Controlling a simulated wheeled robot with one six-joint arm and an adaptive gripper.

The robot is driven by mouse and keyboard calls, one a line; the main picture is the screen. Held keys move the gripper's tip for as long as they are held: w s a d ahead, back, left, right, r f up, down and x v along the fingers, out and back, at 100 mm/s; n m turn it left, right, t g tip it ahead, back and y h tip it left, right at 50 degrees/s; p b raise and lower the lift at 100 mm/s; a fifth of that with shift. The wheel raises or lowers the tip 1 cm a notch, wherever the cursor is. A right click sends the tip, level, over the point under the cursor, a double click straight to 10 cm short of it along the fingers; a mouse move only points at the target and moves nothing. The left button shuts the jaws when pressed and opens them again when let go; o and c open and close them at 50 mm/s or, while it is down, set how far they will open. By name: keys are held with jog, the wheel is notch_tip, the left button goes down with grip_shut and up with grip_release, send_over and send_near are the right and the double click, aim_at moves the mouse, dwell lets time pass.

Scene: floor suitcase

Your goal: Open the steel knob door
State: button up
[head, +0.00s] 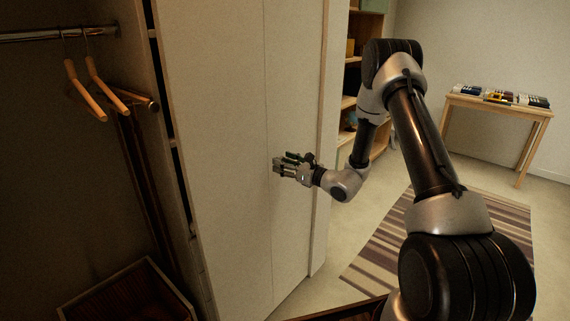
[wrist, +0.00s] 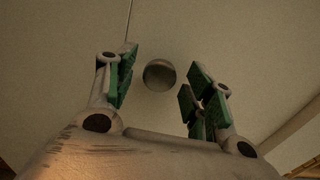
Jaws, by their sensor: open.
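The pale door (head: 230,130) stands in the middle of the head view, with a vertical seam along its panels. Its round steel knob (wrist: 160,75) shows in the wrist view, on the pale door surface (wrist: 190,30) just right of a thin seam. My gripper (head: 284,164) is at the door face in the head view, and there it hides the knob. In the wrist view my gripper (wrist: 158,92) is open, with one green-padded finger on each side of the knob. The fingers look apart from the knob; the exact depth is hard to tell.
An open closet at the left holds wooden hangers (head: 84,88) on a rail (head: 50,35) and a wooden box (head: 130,290) low down. A bookshelf (head: 348,102) stands behind the door. A wooden table (head: 500,107) with books and a striped rug (head: 385,245) are at the right.

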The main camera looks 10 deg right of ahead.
jog(key=shift+c, duration=0.4)
grip_shut()
